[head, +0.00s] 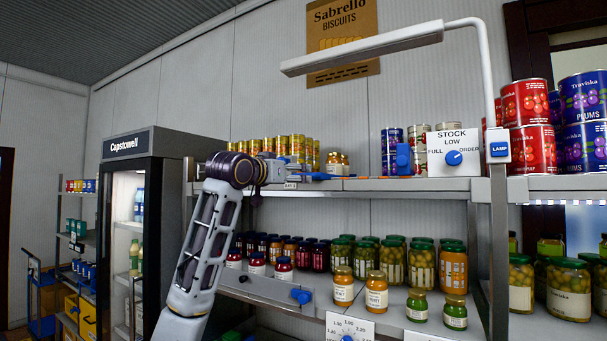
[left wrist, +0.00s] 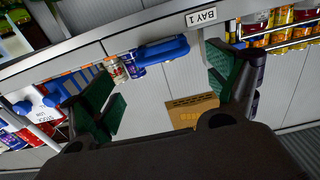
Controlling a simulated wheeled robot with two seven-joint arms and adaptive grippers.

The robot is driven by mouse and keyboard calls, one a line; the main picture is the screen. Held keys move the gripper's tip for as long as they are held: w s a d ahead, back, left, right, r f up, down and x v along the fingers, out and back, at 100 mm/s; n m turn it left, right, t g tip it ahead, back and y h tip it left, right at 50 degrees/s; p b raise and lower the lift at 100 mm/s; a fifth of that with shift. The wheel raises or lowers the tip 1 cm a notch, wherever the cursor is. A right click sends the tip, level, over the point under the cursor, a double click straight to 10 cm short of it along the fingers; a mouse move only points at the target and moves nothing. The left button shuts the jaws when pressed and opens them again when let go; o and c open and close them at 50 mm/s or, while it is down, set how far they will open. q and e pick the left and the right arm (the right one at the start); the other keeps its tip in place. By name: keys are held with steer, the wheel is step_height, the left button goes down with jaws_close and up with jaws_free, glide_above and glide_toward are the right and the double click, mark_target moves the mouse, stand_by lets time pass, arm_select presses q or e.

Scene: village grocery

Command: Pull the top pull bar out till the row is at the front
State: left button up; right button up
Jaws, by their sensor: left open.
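The top pull bar is a blue bar (head: 318,176) at the front edge of the upper shelf (head: 375,185), just right of the BAY 1 label. In the left wrist view the blue bar (left wrist: 160,51) shows beside that label, between the lines of my two green fingers. My left gripper (head: 275,173) is at the upper shelf edge, left of the bar, partly hidden by its own wrist in the head view. In the left wrist view its fingers (left wrist: 165,85) are spread wide with nothing between them. Contact with the bar cannot be told. My right gripper is not in view.
Gold cans (head: 275,146) stand behind my wrist. A stock dial box (head: 454,153) and lamp post (head: 490,80) stand to the right. Below, jars (head: 375,292) and a lower blue knob (head: 301,296) line the shelf. A fridge (head: 130,220) stands left.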

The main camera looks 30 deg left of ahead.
arm_select(q)
steer(key=shift+w+d+p, duration=0.15)
steer(key=shift+w+p, duration=1.2)
steer(key=shift+w, duration=2.7)
steer(key=c, duration=1.3)
steer(key=shift+o, duration=0.2)
steer(key=shift+s, duration=0.15)
